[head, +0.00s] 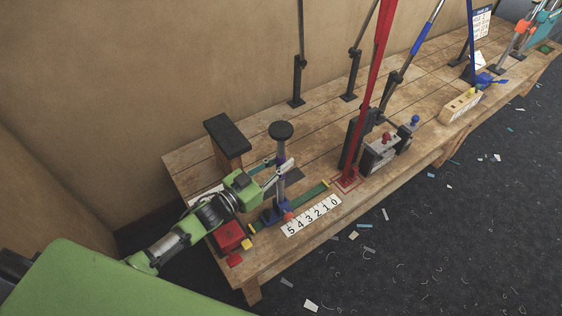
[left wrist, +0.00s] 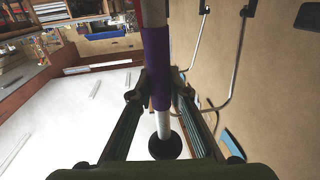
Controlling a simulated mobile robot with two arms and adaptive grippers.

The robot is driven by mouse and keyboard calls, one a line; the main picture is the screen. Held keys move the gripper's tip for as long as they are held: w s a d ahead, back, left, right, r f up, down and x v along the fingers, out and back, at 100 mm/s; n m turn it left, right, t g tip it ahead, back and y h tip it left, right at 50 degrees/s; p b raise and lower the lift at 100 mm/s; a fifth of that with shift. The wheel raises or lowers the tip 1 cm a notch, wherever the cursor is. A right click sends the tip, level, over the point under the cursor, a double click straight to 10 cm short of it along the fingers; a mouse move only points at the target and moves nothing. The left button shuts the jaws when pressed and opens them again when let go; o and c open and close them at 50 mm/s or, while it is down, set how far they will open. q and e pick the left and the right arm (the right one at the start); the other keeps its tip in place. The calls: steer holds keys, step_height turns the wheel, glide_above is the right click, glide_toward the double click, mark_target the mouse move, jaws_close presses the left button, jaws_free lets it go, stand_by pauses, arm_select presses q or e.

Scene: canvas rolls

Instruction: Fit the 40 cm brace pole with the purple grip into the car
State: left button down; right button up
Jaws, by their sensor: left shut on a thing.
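The brace pole (head: 281,152) stands about upright, a grey shaft with a round black pad (head: 281,130) at its top. In the left wrist view its purple grip (left wrist: 157,65) runs between my fingers, and the black pad (left wrist: 165,146) shows below. My left gripper (head: 284,172) is shut on the pole around the purple grip. A small blue holder (head: 272,214), apparently the car, sits beneath the pole at the end of a green strip. I cannot tell whether the pole's lower end is seated in it. My right gripper is out of view.
A white number strip (head: 311,215) lies in front of the green strip (head: 309,195). A black-topped wooden post (head: 228,137) stands behind my gripper. A red block (head: 230,236) is at the near left. A tall red post (head: 373,80) and a control box (head: 381,154) stand to the right.

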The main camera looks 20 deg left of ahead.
arm_select(q)
steer(key=c, duration=1.8)
jaws_free()
steer(key=shift+c, duration=0.2)
steer(key=shift+s+f, duration=0.1)
steer(key=v, duration=1.2)
